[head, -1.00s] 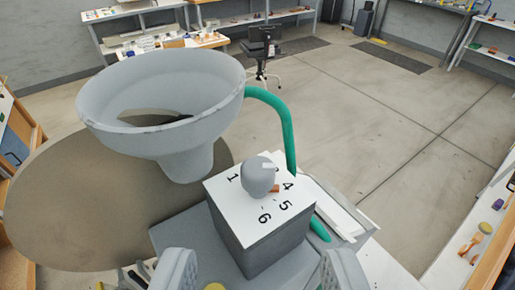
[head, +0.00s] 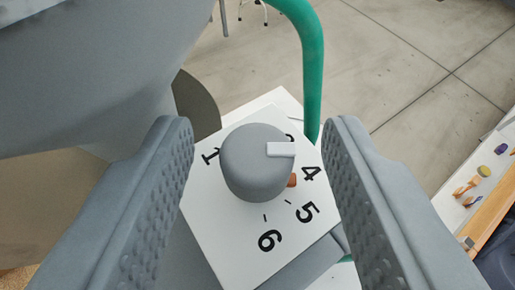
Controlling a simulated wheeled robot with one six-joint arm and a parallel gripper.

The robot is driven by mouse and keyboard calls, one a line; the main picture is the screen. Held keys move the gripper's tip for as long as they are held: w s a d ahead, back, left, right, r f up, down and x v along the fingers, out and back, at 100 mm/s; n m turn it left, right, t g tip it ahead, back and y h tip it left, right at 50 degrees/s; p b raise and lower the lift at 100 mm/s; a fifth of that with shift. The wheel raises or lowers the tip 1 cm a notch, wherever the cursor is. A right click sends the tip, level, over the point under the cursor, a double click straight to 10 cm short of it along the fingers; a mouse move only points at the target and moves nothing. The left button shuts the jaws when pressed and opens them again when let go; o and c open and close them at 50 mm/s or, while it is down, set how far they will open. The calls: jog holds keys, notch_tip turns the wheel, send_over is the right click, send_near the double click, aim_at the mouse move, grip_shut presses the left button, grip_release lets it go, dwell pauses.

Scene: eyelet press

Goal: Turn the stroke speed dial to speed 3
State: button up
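The stroke speed dial (head: 252,170) is a grey round knob on a white square plate (head: 226,238) marked with numbers. A white pointer bar (head: 281,149) on its top points right, between 4 and a mostly hidden digit above it; the exact setting is hard to tell. The 1, 4, 5 and 6 are readable, and the knob hides the rest. A small orange mark (head: 292,181) shows beside the knob near 4 and 5. My gripper (head: 258,130) is open and empty, its fingers on either side of the knob with clear gaps.
A large grey funnel-shaped hopper (head: 90,90) stands close on the left. A green hose (head: 308,60) rises just behind the plate. At the right is a shelf (head: 492,185) with small items. Open floor lies behind.

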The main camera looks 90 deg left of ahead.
grip_shut()
jog(key=shift+w+n+g, duration=0.1)
jog(key=shift+n+g, duration=0.2)
jog(key=shift+g, duration=0.1)
jog(key=shift+w+n+g, duration=0.2)
jog(key=shift+n+g, duration=0.7)
jog(key=shift+g, duration=0.2)
jog(key=shift+w+a+n+g+h, duration=0.15)
jog(key=shift+n+g+h, duration=0.75)
jog(key=shift+n+g, duration=1.5)
jog(key=shift+g, duration=0.2)
jog(key=shift+o, duration=0.3)
grip_release()
jog(key=shift+h, duration=0.3)
